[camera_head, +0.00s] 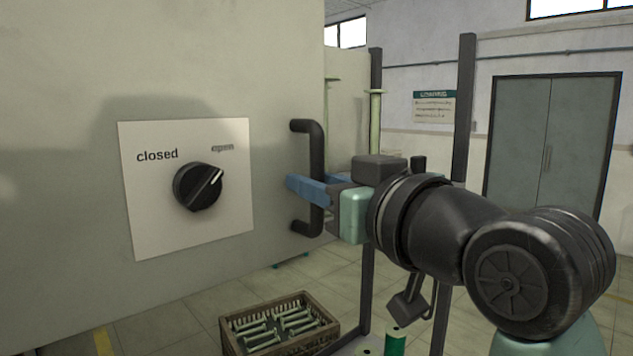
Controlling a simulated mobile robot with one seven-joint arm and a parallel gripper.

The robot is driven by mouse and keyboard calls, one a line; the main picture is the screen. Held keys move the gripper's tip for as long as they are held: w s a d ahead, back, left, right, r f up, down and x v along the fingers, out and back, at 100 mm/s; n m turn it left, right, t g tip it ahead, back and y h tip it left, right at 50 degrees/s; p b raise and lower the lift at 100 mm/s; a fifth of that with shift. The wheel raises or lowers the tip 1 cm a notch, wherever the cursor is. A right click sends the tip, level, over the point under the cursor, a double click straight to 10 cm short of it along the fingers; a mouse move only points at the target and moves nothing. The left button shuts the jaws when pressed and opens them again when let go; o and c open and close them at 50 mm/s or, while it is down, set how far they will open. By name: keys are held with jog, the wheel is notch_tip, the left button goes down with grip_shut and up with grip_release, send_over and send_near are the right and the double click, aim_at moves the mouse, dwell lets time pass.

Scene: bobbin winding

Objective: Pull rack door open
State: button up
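The rack door (70,70) is a large pale panel filling the left half of the view. Its black D-shaped handle (317,150) stands upright near the door's right edge. My gripper (318,186) reaches in from the right. Its blue fingers lie on either side of the handle's upright bar, close against it, and look shut on it; the far finger is mostly hidden. A black knob (198,187) sits on a white plate (150,235) marked "closed" and "open". Its white pointer is turned up and right, toward "open".
A wooden crate (232,348) of pale green bobbins stands on the floor below the door. Dark upright posts (464,110) stand behind my arm, and a green spool (396,344) is low beneath it. A grey double door (550,140) is in the back wall.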

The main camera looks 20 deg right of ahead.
grip_shut()
dwell(1.1)
